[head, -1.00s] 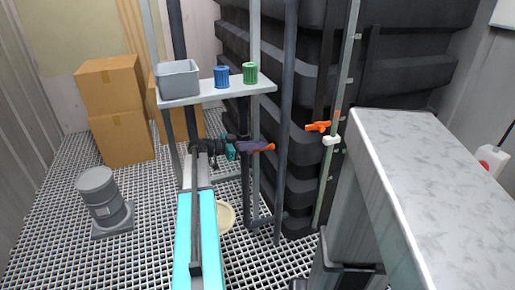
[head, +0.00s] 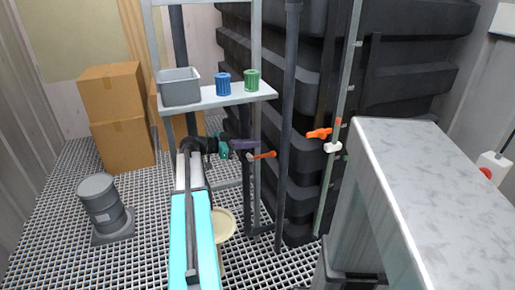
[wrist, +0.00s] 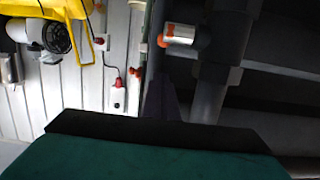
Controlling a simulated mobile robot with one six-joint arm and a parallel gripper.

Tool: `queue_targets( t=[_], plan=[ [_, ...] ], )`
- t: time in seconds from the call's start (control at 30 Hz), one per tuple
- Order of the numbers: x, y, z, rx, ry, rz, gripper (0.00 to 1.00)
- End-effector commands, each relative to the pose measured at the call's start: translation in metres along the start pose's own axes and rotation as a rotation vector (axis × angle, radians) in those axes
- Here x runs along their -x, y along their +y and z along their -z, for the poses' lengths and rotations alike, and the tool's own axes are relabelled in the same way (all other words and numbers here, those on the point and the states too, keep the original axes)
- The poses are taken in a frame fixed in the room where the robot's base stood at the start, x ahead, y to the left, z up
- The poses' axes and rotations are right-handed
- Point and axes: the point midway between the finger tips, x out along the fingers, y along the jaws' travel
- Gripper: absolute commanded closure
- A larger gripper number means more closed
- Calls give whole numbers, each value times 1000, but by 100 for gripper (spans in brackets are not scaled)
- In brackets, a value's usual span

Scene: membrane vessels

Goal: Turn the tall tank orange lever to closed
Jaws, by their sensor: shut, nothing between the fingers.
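A tall black ribbed tank (head: 410,75) fills the back right of the head view. An orange lever (head: 319,134) sits level on its front beside a pale vertical pipe with a white fitting. A second orange-red lever (head: 264,155) sticks out from a dark upright, just right of and slightly below my gripper (head: 256,144). My gripper is shut, with purple fingers, and appears empty. In the wrist view the fingers (wrist: 160,85) point up toward a silver cylinder (wrist: 181,33) with orange ends. Contact with the near lever cannot be told.
A shelf (head: 225,97) holds a grey bin (head: 180,88), a blue cup (head: 223,84) and a green cup (head: 251,79) above my arm. A dark vertical pipe (head: 288,110) stands between the levers. A marble-topped counter (head: 420,190) blocks the right. Cardboard boxes (head: 115,120) stand left.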

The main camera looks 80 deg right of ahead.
Motion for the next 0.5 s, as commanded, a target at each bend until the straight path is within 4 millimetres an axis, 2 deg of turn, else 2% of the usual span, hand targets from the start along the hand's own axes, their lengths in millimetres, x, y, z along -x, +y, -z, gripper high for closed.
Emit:
queue_targets(
  t=[0.2,0.5],
  plan=[
    [39,-1,3,0,1,6,100],
    [70,-1,5,0,1,4,100]
  ],
)
